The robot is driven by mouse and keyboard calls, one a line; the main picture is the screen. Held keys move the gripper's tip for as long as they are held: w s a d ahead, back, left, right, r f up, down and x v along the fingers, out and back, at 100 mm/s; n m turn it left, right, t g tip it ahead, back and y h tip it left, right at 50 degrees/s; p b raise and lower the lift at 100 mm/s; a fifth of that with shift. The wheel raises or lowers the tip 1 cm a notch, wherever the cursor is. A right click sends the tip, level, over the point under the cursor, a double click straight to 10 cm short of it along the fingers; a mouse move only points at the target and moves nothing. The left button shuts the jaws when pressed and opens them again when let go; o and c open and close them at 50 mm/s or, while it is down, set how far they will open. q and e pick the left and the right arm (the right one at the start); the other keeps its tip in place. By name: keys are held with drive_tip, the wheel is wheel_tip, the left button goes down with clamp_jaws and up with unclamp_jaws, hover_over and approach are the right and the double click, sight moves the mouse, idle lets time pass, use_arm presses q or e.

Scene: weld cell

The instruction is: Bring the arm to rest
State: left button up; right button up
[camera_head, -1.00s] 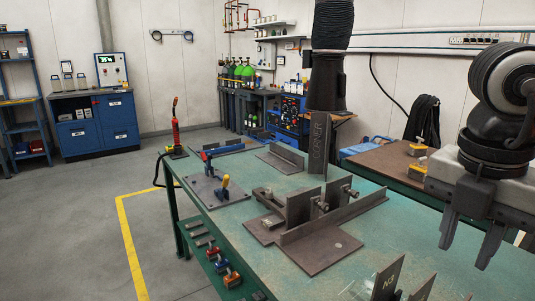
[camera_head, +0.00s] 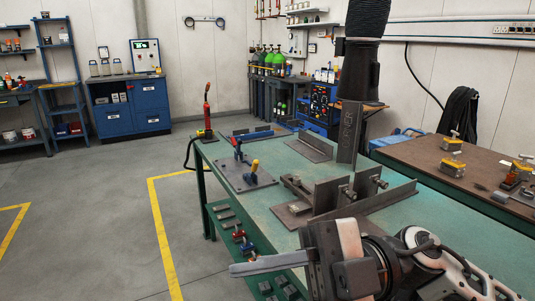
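My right gripper (camera_head: 255,266) is low in the view, and its arm comes in from the bottom right. It lies nearly level with its grey finger pointing left, in front of the green table (camera_head: 400,225). I see one finger edge-on; the other is hidden or lined up with it, so the gap does not show. No held object is visible. My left gripper and arm are out of view.
Steel plates (camera_head: 362,204) stand on the table behind the gripper. A plate with toggle clamps (camera_head: 240,177) and a red tool (camera_head: 207,112) are farther left. A brown bench (camera_head: 430,165) with yellow blocks is at right. Floor at left is clear.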

drive_tip(key=w+d+f+m+t+y, duration=0.3)
drive_tip(key=w+m+t, duration=0.7)
drive_tip(key=m+t, duration=0.75)
drive_tip(key=w+d+f+m+t+h, duration=0.1)
drive_tip(key=d+f+m+t+h, duration=0.1)
drive_tip(key=f+m+t+h, duration=0.25)
drive_tip(key=w+d+f+m+t+h, duration=0.1)
drive_tip(key=d+f+m+t+h, duration=0.15)
drive_tip(key=f+h, duration=0.4)
drive_tip(key=s+d+f+m+g+h, duration=0.2)
drive_tip(key=s+f, duration=0.3)
drive_tip(key=f, duration=0.6)
drive_tip(key=s+d+f+m+g+h, duration=0.2)
drive_tip(key=s+d+f+g+h, duration=0.3)
drive_tip(key=f, duration=0.7)
drive_tip(key=shift+s, duration=0.8)
drive_tip(key=shift+m, duration=0.25)
